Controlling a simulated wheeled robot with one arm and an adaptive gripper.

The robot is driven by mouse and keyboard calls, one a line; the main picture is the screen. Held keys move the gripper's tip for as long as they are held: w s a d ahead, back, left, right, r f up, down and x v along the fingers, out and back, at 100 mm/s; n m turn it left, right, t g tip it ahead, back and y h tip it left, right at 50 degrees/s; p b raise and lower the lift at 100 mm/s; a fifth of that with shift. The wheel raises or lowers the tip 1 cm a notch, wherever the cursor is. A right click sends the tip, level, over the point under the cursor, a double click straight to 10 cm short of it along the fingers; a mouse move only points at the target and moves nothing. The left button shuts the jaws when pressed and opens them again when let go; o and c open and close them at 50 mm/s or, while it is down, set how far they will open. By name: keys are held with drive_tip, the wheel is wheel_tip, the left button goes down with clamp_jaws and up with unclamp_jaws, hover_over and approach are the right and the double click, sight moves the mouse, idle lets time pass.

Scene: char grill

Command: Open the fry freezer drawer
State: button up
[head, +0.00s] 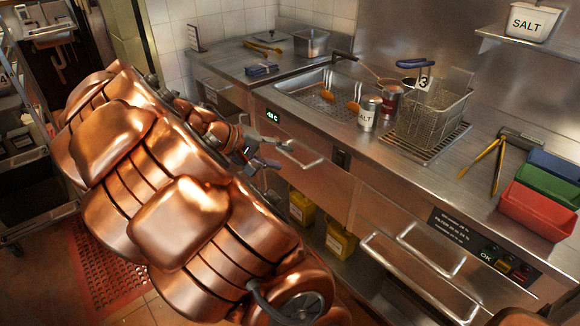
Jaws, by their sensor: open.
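A steel drawer front (325,178) under the counter carries a bar handle (303,154). A small green digital display (272,117) sits above it at the left; it seems to read a temperature below zero, so this looks like the fry freezer drawer. The drawer looks closed. My gripper (272,155) is open and empty at the left end of the handle. My arm hides the area left of it. I cannot tell whether the fingers touch the bar or stand just short of it.
The counter above holds a sink-like basin (318,88), a salt can (368,113), a fry basket (432,115), tongs (488,160) and coloured trays (538,208). Yellow containers (340,240) stand below. Another bar handle (432,248) projects at lower right.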

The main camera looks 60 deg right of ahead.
drive_tip(key=w+d+f+h+b, duration=0.35)
drive_tip(key=w+d+f, duration=0.3)
drive_tip(key=d, duration=0.35)
drive_tip(key=n+t+h+b, duration=0.1)
drive_tip(key=n+h+b, duration=0.15)
drive_tip(key=b, duration=0.25)
approach(290, 158)
drive_tip(key=d, duration=0.3)
drive_tip(key=shift+n, duration=0.35)
drive_tip(key=shift+f+x, duration=0.15)
drive_tip(key=shift+x, duration=1.15)
drive_tip(key=shift+f+x, duration=0.15)
drive_tip(key=shift+x, duration=1.15)
drive_tip(key=shift+f+x, duration=0.2)
drive_tip(key=shift+x, duration=1.1)
drive_tip(key=shift+a, duration=0.1)
drive_tip(key=shift+t, duration=0.3)
clamp_jaws()
